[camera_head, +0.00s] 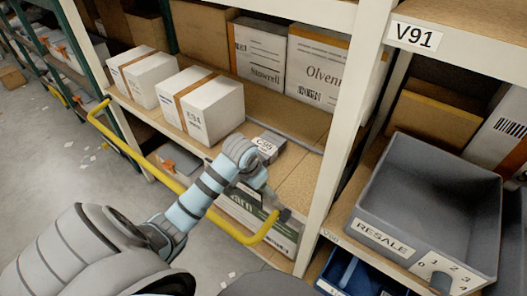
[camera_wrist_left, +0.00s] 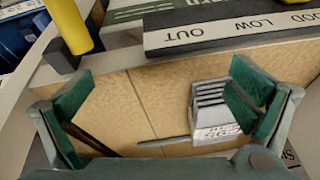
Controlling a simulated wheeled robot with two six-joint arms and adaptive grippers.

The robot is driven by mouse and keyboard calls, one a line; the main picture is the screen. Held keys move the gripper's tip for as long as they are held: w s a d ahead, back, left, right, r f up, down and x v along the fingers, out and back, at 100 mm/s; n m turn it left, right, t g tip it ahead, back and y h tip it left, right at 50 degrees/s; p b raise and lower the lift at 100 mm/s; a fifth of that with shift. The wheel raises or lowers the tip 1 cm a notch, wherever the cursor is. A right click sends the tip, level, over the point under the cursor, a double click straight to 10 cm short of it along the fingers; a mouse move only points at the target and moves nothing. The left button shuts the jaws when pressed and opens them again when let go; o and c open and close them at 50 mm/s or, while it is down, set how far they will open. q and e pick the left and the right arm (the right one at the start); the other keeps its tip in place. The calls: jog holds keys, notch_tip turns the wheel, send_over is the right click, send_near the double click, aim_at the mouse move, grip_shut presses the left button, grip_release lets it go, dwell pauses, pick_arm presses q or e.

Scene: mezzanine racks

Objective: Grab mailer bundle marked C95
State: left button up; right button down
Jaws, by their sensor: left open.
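The mailer bundle marked C95 (camera_head: 267,147) is a small grey stack with a pale label, lying on the tan shelf board (camera_head: 305,178). In the left wrist view the bundle (camera_wrist_left: 212,100) shows as grey layers with a label at its lower end. My left gripper (camera_head: 262,186) is over the shelf, just in front of the bundle and partly hidden by my wrist. In the left wrist view its green-padded fingers (camera_wrist_left: 165,95) are apart with nothing gripped; the bundle appears nearer the right finger. My right gripper is not in view.
White boxes (camera_head: 212,108) stand left on the shelf, with larger boxes (camera_head: 312,68) behind. A yellow rail (camera_head: 190,202) runs along the front. A white post (camera_head: 340,130) and a grey RESALE bin (camera_head: 425,200) stand right. A dark lettered bar (camera_wrist_left: 230,28) tops the wrist view.

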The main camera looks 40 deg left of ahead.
pick_arm(q)
jog(key=n, duration=0.2)
send_near(263, 146)
jog(key=shift+t+h, duration=0.3)
jog(key=shift+h, duration=0.1)
jog(key=b+x, duration=0.1)
jog(key=x, duration=0.2)
jog(key=b+x, duration=0.2)
jog(key=x, duration=0.2)
jog(key=b+x, duration=0.1)
jog(key=x, duration=0.2)
jog(key=shift+s+a+f, duration=0.25)
jog(key=shift+a+f, duration=0.1)
jog(key=shift+f, duration=0.15)
jog(key=shift+r, duration=0.1)
jog(key=shift+c, duration=0.2)
jog(key=c, duration=1.2)
jog(key=shift+r, duration=0.1)
